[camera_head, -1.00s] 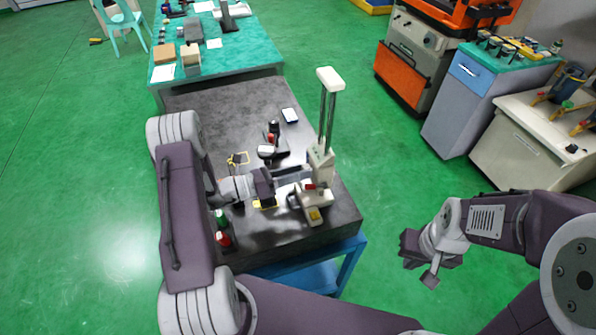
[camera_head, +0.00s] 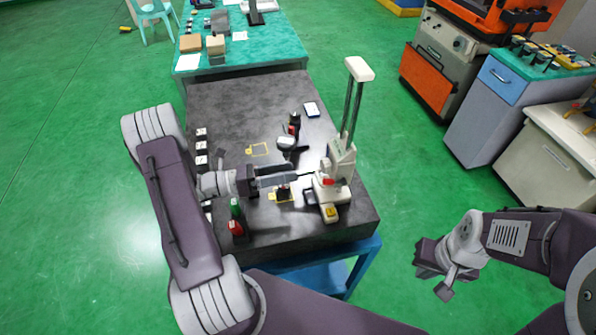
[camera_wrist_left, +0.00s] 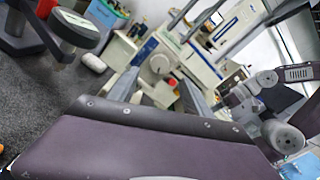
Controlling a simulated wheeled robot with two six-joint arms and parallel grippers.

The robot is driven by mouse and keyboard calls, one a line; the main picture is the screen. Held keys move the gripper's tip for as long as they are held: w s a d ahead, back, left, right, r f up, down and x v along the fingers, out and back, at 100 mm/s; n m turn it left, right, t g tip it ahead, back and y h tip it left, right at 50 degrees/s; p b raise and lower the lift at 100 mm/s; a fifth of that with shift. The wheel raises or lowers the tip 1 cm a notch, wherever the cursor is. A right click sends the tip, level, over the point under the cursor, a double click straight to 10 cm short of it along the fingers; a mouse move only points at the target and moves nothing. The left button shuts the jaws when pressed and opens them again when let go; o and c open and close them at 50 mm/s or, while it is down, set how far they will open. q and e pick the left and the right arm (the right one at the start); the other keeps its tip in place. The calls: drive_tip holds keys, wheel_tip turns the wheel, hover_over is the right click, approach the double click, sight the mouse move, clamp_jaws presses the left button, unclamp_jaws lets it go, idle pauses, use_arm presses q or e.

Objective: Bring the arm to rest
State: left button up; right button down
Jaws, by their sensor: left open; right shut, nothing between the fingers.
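My left gripper (camera_head: 298,179) reaches in from the left over the dark table (camera_head: 235,100). Its fingers point right, toward the white machine with a tall column (camera_head: 340,160); in the head view the tips look close to it, but I cannot tell whether they touch. The left wrist view shows two grey fingers spread apart (camera_wrist_left: 160,95) with the machine (camera_wrist_left: 165,62) behind them. The left gripper is open. My right gripper (camera_head: 434,272) is shut and empty, out over the green floor to the right of the table.
A small dark object in a yellow outline (camera_head: 283,192) is below the left fingers. Red and green bottles (camera_head: 236,218) stand near my left forearm. A black and white device (camera_head: 287,143) sits behind.

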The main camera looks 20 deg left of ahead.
idle(0.5)
use_arm(q)
drive_tip(key=s+d+f+m+g+y, duration=0.2)
drive_tip(key=s+d+f+m+g, duration=0.1)
drive_tip(key=s+d+m+g, duration=0.6)
drive_tip(key=s+a+f+m+g+y, duration=0.2)
drive_tip(key=s+f+m+g+y, duration=0.2)
drive_tip(key=s+m+y, duration=0.55)
drive_tip(key=w+a+r+m+t+y, duration=0.1)
drive_tip(key=w+a+m+t+y, duration=0.2)
drive_tip(key=m, duration=0.9)
drive_tip(key=w+t, duration=0.1)
drive_tip(key=w, duration=0.2)
drive_tip(key=shift+a+r+b, duration=0.2)
drive_tip(key=shift+r+b, duration=0.1)
drive_tip(key=shift+b, duration=0.1)
drive_tip(key=shift+d, duration=0.1)
